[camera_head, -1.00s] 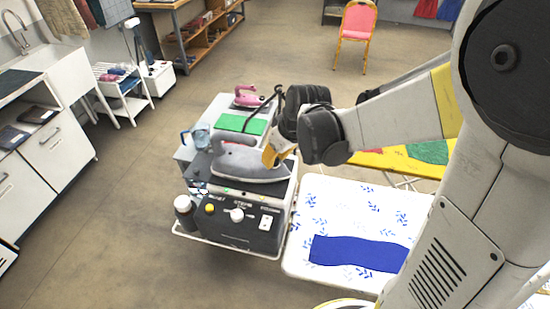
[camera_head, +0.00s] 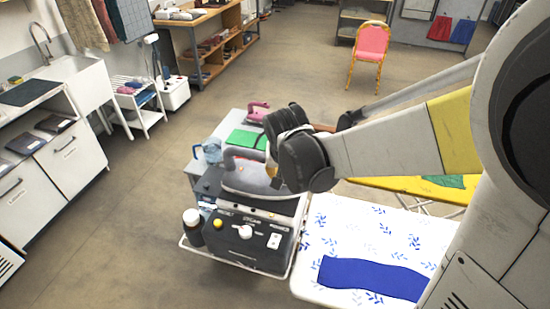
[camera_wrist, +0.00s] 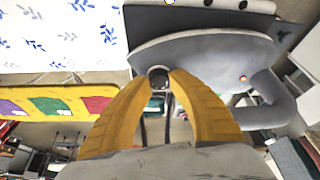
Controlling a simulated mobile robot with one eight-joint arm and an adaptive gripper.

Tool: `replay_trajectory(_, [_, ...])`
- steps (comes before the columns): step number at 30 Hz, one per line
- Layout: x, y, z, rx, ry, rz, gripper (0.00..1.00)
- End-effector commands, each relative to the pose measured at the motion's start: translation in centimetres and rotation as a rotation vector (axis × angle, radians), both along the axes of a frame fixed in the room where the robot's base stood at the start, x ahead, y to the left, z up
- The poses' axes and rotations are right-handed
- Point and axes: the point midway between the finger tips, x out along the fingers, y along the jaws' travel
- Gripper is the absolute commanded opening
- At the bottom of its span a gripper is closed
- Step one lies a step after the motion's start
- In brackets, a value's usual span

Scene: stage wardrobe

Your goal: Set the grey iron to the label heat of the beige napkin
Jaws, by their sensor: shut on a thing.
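The grey iron (camera_head: 258,178) rests on top of a dark steam station with a front panel. In the wrist view its grey body (camera_wrist: 205,55) fills the upper right, with the handle curving at right. My gripper (camera_wrist: 158,78) has its yellow fingers closed around a small round dark knob (camera_wrist: 159,79) at the end of the iron. In the head view my gripper (camera_head: 273,171) is at the iron's right end, mostly hidden by my wrist. The dial's marks are too small to read. I cannot pick out a beige napkin or its label.
A pink iron (camera_head: 258,110) and a green mat (camera_head: 246,140) are behind the grey iron. A bottle (camera_head: 193,226) stands left of the station. At right, a white leaf-patterned board (camera_head: 335,225) holds a blue cloth (camera_head: 372,277). A yellow board (camera_head: 410,188) is beyond it.

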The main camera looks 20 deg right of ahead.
Motion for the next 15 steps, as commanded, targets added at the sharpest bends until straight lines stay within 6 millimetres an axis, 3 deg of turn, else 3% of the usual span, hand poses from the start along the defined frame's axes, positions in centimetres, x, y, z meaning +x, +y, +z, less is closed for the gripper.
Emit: replay_trajectory(15, [-0.01,0.00,-0.03,0.000,0.001,-0.038,0.00])
